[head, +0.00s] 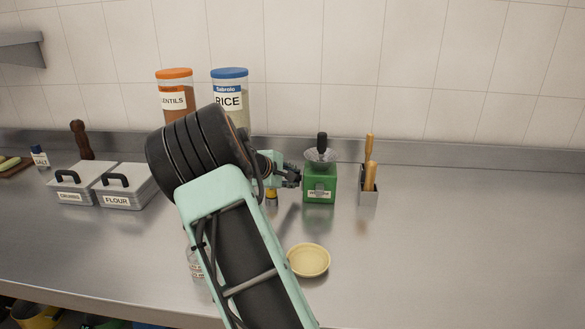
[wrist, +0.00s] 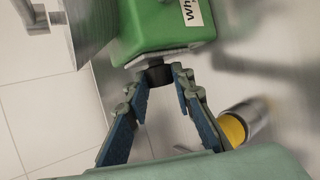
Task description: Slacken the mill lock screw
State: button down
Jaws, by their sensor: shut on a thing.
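The green mill (head: 320,188) stands upright on the steel counter, with a metal hopper (head: 313,156) and a black-topped handle (head: 322,142). It fills the top of the wrist view (wrist: 175,28) with part of its label. The lock screw shows there as a dark knob (wrist: 158,75) on the mill's side facing my gripper. My gripper (wrist: 161,79) is shut on the knob, one fingertip on each side. In the head view my gripper (head: 291,178) meets the mill's left side, and its fingertips hide the screw.
A steel cylinder with a yellow end (wrist: 238,125) is close beside my right finger in the wrist view. A holder (head: 368,198) with wooden-handled tools stands right of the mill. A pale yellow bowl (head: 309,260) lies in front. The counter's right side is clear.

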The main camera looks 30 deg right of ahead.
jog(key=shift+p, duration=0.35)
jog(key=c, duration=1.7)
grip_release()
jog(key=shift+o, duration=0.2)
jog(key=shift+a, duration=0.1)
jog(key=v, duration=1.2)
jog(key=shift+r, duration=0.25)
jog(key=shift+w, duration=0.1)
